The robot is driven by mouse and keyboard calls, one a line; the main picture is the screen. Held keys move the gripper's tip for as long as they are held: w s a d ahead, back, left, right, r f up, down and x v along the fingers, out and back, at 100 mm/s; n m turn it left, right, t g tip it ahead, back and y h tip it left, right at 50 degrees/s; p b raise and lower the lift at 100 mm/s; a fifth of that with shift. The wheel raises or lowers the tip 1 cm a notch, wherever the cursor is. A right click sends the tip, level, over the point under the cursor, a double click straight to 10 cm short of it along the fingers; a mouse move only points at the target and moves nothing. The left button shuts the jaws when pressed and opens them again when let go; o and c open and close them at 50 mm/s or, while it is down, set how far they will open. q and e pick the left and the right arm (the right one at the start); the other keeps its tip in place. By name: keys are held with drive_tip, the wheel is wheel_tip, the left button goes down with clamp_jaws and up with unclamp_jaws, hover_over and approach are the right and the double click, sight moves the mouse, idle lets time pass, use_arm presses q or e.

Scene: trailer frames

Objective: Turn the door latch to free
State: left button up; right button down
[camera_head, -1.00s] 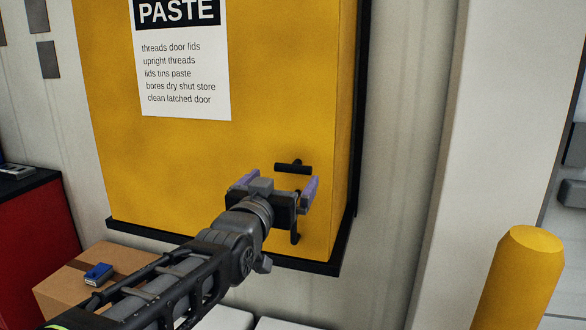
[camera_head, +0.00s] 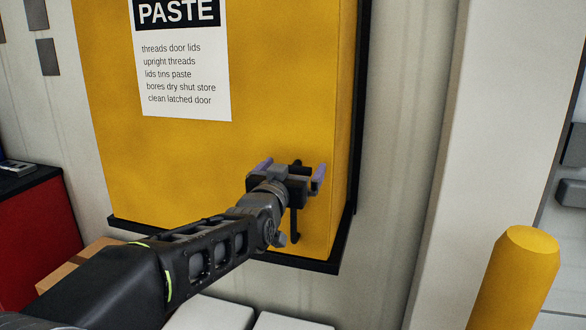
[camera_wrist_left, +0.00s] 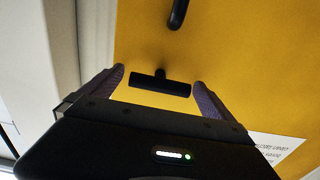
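The door latch is a black T-shaped bar on the yellow cabinet door (camera_head: 160,150). In the left wrist view the latch (camera_wrist_left: 160,85) lies crosswise between the fingers, with yellow showing on both sides, so they do not grip it. In the head view only a small dark part of the latch (camera_head: 297,163) shows above my gripper; the rest is hidden. My left gripper (camera_head: 293,172) is open in front of the latch, its purple-grey fingers either side; it also shows in the left wrist view (camera_wrist_left: 163,88). My right gripper is out of view.
A black vertical door handle (camera_head: 295,228) is just below the latch. A yellow post (camera_head: 518,285) stands at the right. A cardboard box (camera_head: 75,265) and red cabinet (camera_head: 40,235) are at lower left. A paper sign (camera_head: 183,70) is on the door.

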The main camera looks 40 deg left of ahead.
use_arm(q)
drive_tip(key=c, duration=1.1)
drive_tip(key=shift+o, duration=0.2)
drive_tip(key=m+b, duration=0.1)
drive_tip(key=b, duration=0.1)
drive_tip(key=shift+f+m+b, duration=0.2)
drive_tip(key=shift+m+b, duration=0.1)
drive_tip(key=m+b, duration=0.8)
drive_tip(key=b, duration=0.1)
drive_tip(key=shift+f+m+b, duration=0.1)
drive_tip(key=shift+m+b, duration=0.2)
drive_tip(key=shift+b, duration=0.05)
drive_tip(key=m+b, duration=0.2)
drive_tip(key=shift+d+m, duration=0.1)
drive_tip(key=shift+m, duration=0.3)
drive_tip(key=shift+m+b, duration=0.6)
drive_tip(key=shift+m, duration=0.9)
